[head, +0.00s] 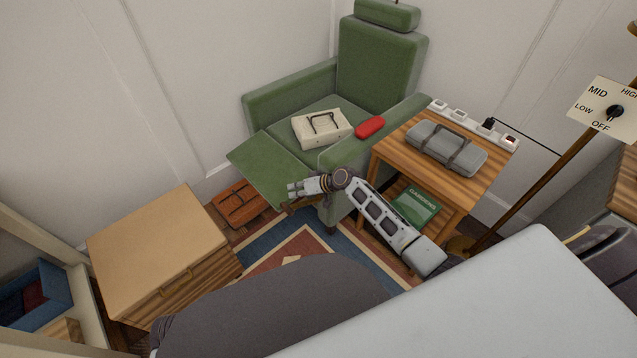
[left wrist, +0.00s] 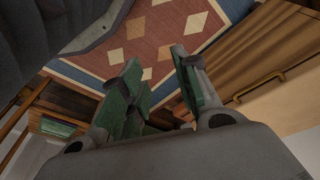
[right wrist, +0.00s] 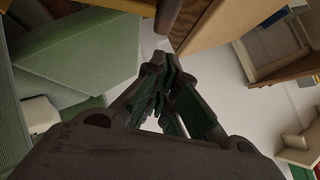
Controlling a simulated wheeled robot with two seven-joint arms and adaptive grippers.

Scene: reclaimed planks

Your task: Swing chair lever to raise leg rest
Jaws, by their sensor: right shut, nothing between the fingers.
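The green armchair (head: 385,65) stands in the corner by the wall. Its leg rest (head: 268,165) sticks out in front of the seat, sloping slightly downward. My right gripper (head: 292,188) is shut and empty beside the leg rest's near edge, in front of the chair's near side. In the right wrist view its fingers (right wrist: 155,68) meet, with a green panel (right wrist: 85,50) to their left. I cannot make out the lever clearly; my right arm covers part of the chair's side. My left gripper (left wrist: 155,70) is open and empty above the patterned rug.
A side table (head: 460,190) with a grey case (head: 446,148) stands right of the chair. A cream case (head: 322,130) and a red case (head: 370,127) lie on the chair. A wooden cabinet (head: 155,240) stands at left. A brown case (head: 240,204) lies on the floor near the leg rest.

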